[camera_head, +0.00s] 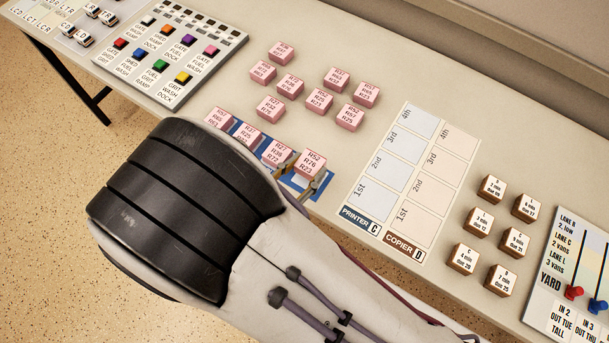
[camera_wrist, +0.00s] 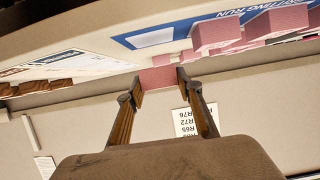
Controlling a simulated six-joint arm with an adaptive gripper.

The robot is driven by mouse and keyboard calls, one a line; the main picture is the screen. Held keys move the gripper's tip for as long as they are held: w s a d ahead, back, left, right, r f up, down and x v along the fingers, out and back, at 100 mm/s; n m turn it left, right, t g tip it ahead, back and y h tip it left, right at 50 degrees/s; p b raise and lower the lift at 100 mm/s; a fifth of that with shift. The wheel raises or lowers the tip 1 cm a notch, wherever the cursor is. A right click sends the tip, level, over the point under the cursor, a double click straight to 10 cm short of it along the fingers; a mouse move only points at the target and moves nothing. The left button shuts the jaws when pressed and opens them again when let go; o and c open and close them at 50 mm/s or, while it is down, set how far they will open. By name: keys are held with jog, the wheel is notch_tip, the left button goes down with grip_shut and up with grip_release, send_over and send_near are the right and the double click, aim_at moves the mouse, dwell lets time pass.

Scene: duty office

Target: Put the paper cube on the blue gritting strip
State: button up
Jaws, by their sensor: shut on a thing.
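My gripper (camera_head: 299,174) is shut on a pink paper cube (camera_head: 313,162) marked with R numbers. In the wrist view the held cube (camera_wrist: 158,79) sits between the two fingertips. The blue gritting strip (camera_head: 321,187) lies along the table's near edge, partly hidden by my arm and cubes. Several pink cubes stand in a row on it, one of them right beside the held cube (camera_head: 277,153). The held cube is over the strip's right end, seemingly a little above it. In the wrist view the strip (camera_wrist: 122,41) shows a bare white square near the held cube.
More loose pink cubes (camera_head: 319,101) stand behind the strip. A button board (camera_head: 172,55) is at the left. A printer and copier grid (camera_head: 415,165) lies to the right, then several brown-sided cubes (camera_head: 479,221) and a yard board (camera_head: 575,270). A note (camera_wrist: 187,122) shows in the wrist view.

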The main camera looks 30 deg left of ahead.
aim_at(305, 184)
dwell(0.3)
jog(key=shift+f, duration=2.05)
jog(key=shift+f, duration=0.15)
jog(key=o, duration=1.1)
jog(key=shift+s+r, duration=0.1)
jog(key=shift+r, duration=0.1)
jog(key=shift+s+r, duration=0.25)
jog(key=shift+s, duration=0.3)
jog(key=v, duration=1)
jog(key=shift+s, duration=0.3)
